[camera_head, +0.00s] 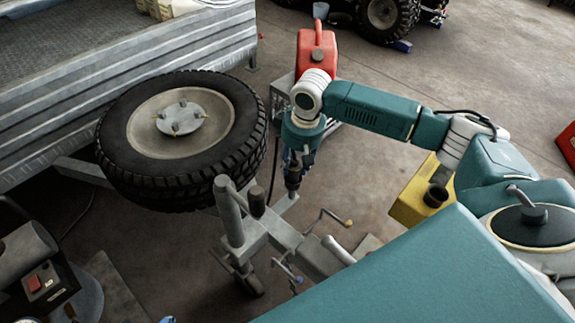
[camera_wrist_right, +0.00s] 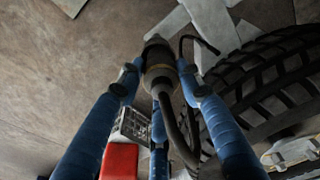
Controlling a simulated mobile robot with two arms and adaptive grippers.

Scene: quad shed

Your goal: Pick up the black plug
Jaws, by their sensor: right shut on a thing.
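The black plug (camera_wrist_right: 158,58) is held between the blue fingers of my right gripper (camera_wrist_right: 160,76) in the right wrist view. A dark cable runs from the plug back past the fingers. In the head view my right gripper (camera_head: 294,168) points down beside the trailer's metal drawbar, just right of the big tire. The plug's dark end shows there only as a small shape under the fingers, and I cannot tell whether it touches anything. My left gripper is out of view.
A spare wheel (camera_head: 222,130) lies left of my right gripper, by the grey trailer wall (camera_head: 120,75). A red canister (camera_head: 316,60) stands behind my wrist. A jockey stand (camera_head: 232,215) rises in front. A yellow box (camera_head: 412,205) is to the right.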

